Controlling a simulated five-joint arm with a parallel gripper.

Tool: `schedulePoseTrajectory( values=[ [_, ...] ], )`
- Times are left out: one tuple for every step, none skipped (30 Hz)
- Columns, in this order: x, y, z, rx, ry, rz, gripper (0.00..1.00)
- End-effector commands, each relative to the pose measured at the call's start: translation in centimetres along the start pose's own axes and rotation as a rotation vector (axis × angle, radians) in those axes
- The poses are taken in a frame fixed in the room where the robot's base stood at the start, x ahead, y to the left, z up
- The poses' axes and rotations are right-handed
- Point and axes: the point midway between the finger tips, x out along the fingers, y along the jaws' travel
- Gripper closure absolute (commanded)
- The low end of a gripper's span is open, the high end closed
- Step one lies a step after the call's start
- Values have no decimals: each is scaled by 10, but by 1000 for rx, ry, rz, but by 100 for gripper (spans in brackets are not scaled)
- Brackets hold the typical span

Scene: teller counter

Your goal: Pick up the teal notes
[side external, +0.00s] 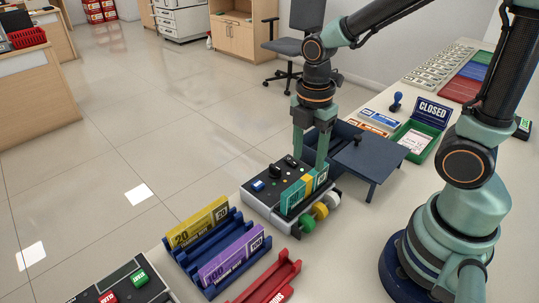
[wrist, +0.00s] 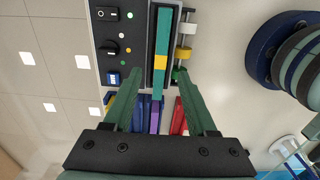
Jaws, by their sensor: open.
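The teal notes (side external: 293,197) are a bundle with a yellow band, standing on edge in a slot of the grey counting machine (side external: 262,208). In the wrist view the teal notes (wrist: 162,35) run up the middle as a narrow strip, with the yellow band between my fingers' lines. My gripper (side external: 310,158) is open and empty, pointing down just above and behind the bundle in the side view. In the wrist view my gripper (wrist: 163,72) has a finger on either side of the strip. Whether the fingers touch the notes cannot be told.
A blue rack (side external: 212,247) holds yellow and purple note bundles. A red rack (side external: 268,280) stands beside it. Coloured rollers (side external: 320,211) line the machine's side. A dark blue stand (side external: 368,158) and a green box (side external: 415,137) with a CLOSED sign stand behind.

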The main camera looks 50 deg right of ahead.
Motion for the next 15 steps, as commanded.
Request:
schedulePoseTrajectory(
  values=[
    [8,-1,0,1,0,-5,43],
    [12,-1,0,1,0,-5,43],
    [17,-1,0,1,0,-4,43],
    [19,-1,0,1,0,-3,43],
    [21,-1,0,2,0,-3,43],
    [23,0,0,2,0,-1,43],
    [24,0,0,2,0,0,43],
    [26,0,0,2,0,0,43],
    [28,0,0,2,0,-1,43],
    [31,-1,0,2,0,-1,43],
    [34,-1,0,2,0,-3,43],
    [40,-2,0,2,0,-4,43],
    [44,-2,0,3,0,-5,43],
    [49,-2,1,3,0,-5,43],
    [54,-2,1,3,0,-5,43]
  ],
)
